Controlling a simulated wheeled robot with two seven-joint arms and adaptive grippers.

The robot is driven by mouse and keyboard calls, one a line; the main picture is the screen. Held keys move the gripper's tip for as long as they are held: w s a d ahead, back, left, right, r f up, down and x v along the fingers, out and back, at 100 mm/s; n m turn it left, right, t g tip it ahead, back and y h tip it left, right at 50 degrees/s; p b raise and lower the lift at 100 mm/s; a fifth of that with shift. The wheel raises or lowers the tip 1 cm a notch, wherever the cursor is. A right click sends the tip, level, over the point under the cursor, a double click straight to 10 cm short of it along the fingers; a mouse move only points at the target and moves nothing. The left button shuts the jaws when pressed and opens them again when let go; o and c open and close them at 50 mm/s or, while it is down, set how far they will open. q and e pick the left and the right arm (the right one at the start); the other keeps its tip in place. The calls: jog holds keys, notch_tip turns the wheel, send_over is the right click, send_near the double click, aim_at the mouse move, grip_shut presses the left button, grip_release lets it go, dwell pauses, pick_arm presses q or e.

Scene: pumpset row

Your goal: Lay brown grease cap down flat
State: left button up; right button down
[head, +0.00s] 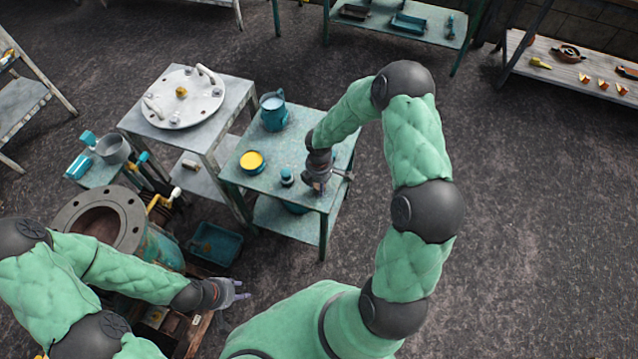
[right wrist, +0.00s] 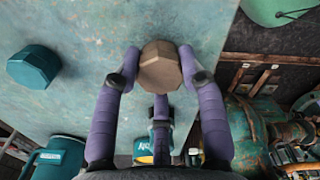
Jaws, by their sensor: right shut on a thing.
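The brown grease cap (right wrist: 160,66) is a small faceted knob held between the purple fingertips of my right gripper (right wrist: 158,75) in the right wrist view. It is over the worn teal table top (right wrist: 85,30); I cannot tell whether it touches the surface. In the head view my right gripper (head: 318,182) is low at the table's front right part and hides the cap. A similar teal cap (right wrist: 33,66) stands apart on the table, and shows in the head view (head: 287,177). My left gripper (head: 236,292) is away from the table, empty, its fingers apart.
On the teal table also stand a yellow-topped tin (head: 252,161) and a teal jug (head: 273,112). A grey table with a round flanged plate (head: 184,97) adjoins at left. A large flanged pipe (head: 100,215) and a teal bin (head: 215,243) are nearer.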

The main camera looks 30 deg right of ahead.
jog(key=shift+f, duration=0.15)
jog(key=shift+f+b, duration=0.3)
jog(key=shift+b, duration=0.05)
jog(key=shift+f, duration=0.15)
jog(key=c, duration=0.7)
grip_release()
jog(key=shift+o, duration=0.2)
notch_tip(320, 180, up, 12)
